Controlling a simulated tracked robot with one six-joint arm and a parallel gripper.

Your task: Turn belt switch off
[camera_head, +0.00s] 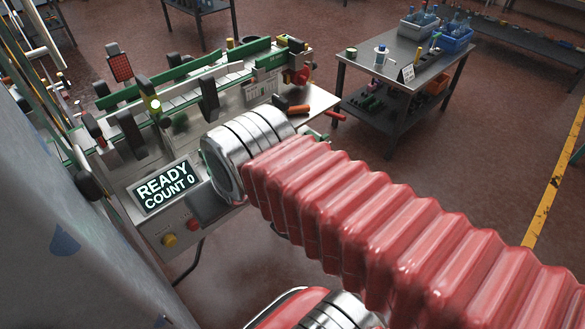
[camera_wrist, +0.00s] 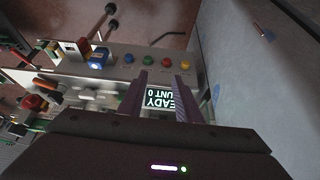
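The machine's front panel (camera_head: 150,222) carries a lit display (camera_head: 165,187) reading "READY COUNT 0". Below it in the head view are a yellow button (camera_head: 168,240) and a red button (camera_head: 194,224). I cannot tell which control is the belt switch. My gripper (camera_wrist: 160,76) is open and empty, its fingers framing the display (camera_wrist: 158,99). In the head view my gripper is hidden behind my arm.
A belt with green rails (camera_head: 180,72) and black brackets runs along the machine top. A grey table (camera_head: 398,68) with bins stands at the back right. A pale wall-like surface (camera_head: 60,215) is close on the left. Open floor (camera_head: 490,150) lies to the right.

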